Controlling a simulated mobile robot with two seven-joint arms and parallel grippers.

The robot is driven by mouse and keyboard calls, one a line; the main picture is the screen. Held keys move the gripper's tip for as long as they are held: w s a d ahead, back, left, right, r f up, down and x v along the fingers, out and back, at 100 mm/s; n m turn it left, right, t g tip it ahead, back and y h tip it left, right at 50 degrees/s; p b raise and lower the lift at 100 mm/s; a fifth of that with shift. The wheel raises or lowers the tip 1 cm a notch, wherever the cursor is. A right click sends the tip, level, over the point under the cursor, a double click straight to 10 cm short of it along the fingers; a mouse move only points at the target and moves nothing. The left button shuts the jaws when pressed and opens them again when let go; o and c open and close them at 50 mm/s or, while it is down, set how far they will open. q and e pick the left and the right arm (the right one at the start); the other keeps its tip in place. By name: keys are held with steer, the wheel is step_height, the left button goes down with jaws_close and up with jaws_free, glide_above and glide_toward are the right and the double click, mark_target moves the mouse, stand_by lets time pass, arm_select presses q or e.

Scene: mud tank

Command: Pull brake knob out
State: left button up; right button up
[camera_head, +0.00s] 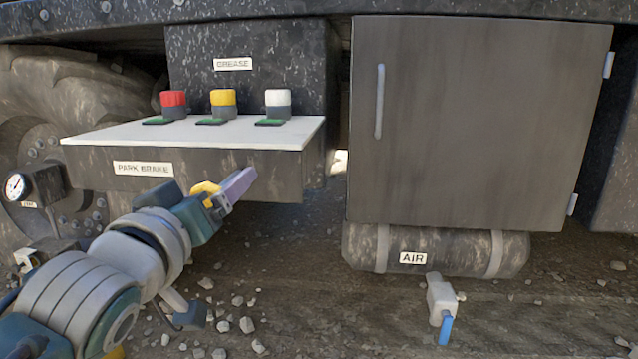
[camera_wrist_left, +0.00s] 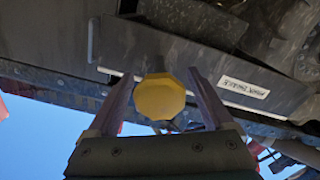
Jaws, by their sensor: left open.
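The brake knob (camera_wrist_left: 158,97) is yellow and many-sided. In the left wrist view it sits between the two fingers of my left gripper (camera_wrist_left: 160,76), with a gap on each side. In the head view the yellow knob (camera_head: 203,189) shows only in part beside my left gripper (camera_head: 233,188), in front of the panel (camera_head: 231,170) labelled PARK BRAKE. My left gripper is open, its lilac fingers on either side of the knob, with no contact visible. The knob's stem is mostly hidden. My right gripper is not in view.
Above the panel is a white shelf (camera_head: 110,136) with red (camera_head: 173,99), yellow (camera_head: 223,98) and white (camera_head: 278,98) capped items. A grey cabinet (camera_head: 475,125) and an AIR tank (camera_head: 460,258) with a blue-handled valve (camera_head: 446,328) are at right. A gauge (camera_head: 15,187) is at left. Gravel lies below.

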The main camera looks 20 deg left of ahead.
arm_select(q)
steer(key=p+v, duration=0.3)
steer(key=v, duration=0.7)
stand_by(0.3)
